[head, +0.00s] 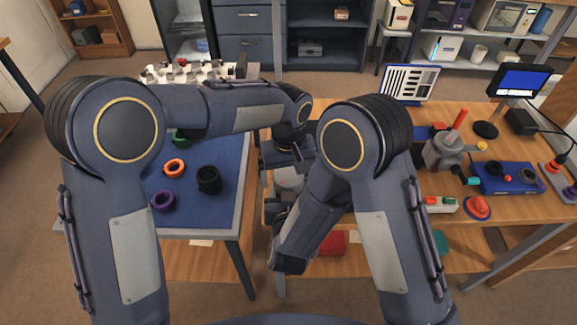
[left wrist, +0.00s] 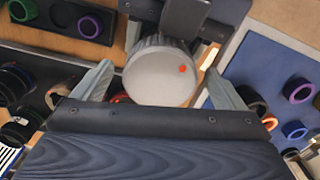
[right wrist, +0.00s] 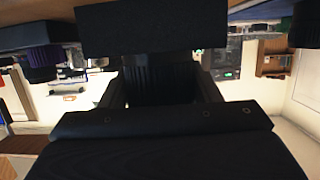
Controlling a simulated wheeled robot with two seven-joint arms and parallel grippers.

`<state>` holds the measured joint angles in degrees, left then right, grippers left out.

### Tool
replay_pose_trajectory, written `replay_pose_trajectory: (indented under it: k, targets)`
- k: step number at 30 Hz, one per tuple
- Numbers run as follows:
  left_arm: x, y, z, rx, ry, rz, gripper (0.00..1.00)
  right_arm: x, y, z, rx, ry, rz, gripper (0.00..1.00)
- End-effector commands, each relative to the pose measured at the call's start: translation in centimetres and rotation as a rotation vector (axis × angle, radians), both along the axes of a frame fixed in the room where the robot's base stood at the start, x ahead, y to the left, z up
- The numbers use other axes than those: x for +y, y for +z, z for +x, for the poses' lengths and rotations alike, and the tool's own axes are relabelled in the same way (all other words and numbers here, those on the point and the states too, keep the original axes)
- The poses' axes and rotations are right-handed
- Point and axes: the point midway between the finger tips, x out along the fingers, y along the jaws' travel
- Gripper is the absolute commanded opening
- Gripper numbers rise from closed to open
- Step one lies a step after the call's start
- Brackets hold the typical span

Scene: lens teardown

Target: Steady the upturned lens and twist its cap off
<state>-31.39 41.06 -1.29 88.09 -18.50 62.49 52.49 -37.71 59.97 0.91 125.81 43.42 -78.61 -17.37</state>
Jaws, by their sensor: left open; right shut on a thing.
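The lens cap (left wrist: 158,78), a pale grey ribbed disc with a red dot, faces up in the left wrist view. My left gripper (left wrist: 158,85) is open, with one finger on each side of the cap and a gap at both sides. In the head view my left gripper (head: 287,155) points down above a pale part that seems to be the cap (head: 290,178). In the right wrist view my right gripper (right wrist: 160,85) is shut on the dark ribbed lens body (right wrist: 155,75). My right forearm hides most of the lens in the head view.
A blue mat (head: 225,213) on the left table holds an orange ring (head: 174,168), a purple ring (head: 163,201) and a black ring (head: 208,180). The right bench carries a red-handled device (head: 445,148), a blue box (head: 507,178) and a monitor (head: 521,82). My two arms are close together in the middle.

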Motion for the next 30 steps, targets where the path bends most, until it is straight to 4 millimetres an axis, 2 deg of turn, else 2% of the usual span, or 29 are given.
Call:
replay_pose_trajectory:
  k: [6, 15, 18, 20, 25, 30]
  targets:
    - [0.01, -0.04, 0.01, 0.000, 0.000, 0.000, 0.93, -0.02, 0.02, 0.02, -0.001, -0.001, 0.000, 0.20]
    - [0.01, 0.00, 0.02, 0.000, 0.000, 0.000, 0.55, -0.01, 0.02, 0.02, -0.001, 0.000, 0.000, 0.20]
    - [0.01, 0.00, 0.02, 0.000, 0.000, 0.000, 0.45, -0.01, 0.02, 0.02, -0.001, 0.000, 0.000, 0.20]
    - [0.00, 0.01, 0.01, -0.001, 0.023, 0.000, 0.45, -0.01, 0.02, 0.02, -0.001, 0.000, 0.000, 0.20]
    - [0.01, 0.01, 0.01, -0.002, 0.203, 0.001, 0.45, -0.01, 0.02, 0.02, 0.000, 0.000, 0.000, 0.20]
    - [0.02, 0.00, 0.02, -0.001, 0.230, 0.000, 0.45, 0.00, 0.02, 0.01, 0.000, 0.000, 0.000, 0.20]
